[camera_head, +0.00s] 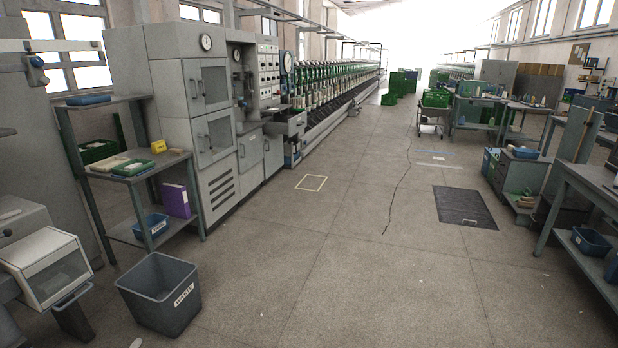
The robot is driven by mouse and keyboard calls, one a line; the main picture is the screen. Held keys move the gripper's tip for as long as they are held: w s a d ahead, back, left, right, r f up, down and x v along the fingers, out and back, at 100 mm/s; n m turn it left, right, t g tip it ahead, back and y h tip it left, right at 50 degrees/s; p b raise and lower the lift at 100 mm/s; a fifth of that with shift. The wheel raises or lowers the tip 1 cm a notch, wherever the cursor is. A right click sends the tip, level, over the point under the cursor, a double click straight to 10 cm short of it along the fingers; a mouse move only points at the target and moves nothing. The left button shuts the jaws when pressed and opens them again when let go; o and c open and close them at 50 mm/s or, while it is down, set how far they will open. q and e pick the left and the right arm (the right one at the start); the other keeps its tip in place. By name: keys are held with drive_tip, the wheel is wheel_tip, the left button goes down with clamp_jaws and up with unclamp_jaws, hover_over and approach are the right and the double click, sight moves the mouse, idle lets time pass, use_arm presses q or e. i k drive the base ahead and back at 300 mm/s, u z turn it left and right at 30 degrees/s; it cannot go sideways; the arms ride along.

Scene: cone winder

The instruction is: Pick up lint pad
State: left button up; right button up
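I cannot make out a lint pad for certain. A small pale flat piece (108,164) lies on the upper part of the shelf rack at the left, beside a green tray (133,168) with light contents. A small whitish scrap (136,343) lies on the floor at the bottom edge, cut off by the frame. Each is too small to identify. Neither of my grippers is in view.
A grey waste bin (160,312) stands on the floor at lower left, near the shelf rack (135,177). A blue bin (151,226) and purple binder (176,201) are on its lower shelf. A dark floor mat (465,207) lies at right. The middle aisle is clear.

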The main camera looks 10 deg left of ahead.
sight(130, 167)
drive_tip(key=i, duration=2.3)
drive_tip(key=u, duration=0.2)
drive_tip(key=i, duration=2.3)
drive_tip(key=u, duration=0.75)
drive_tip(key=i, duration=1.6)
drive_tip(key=u, duration=1.75)
drive_tip(key=i, duration=1.5)
drive_tip(key=u, duration=0.65)
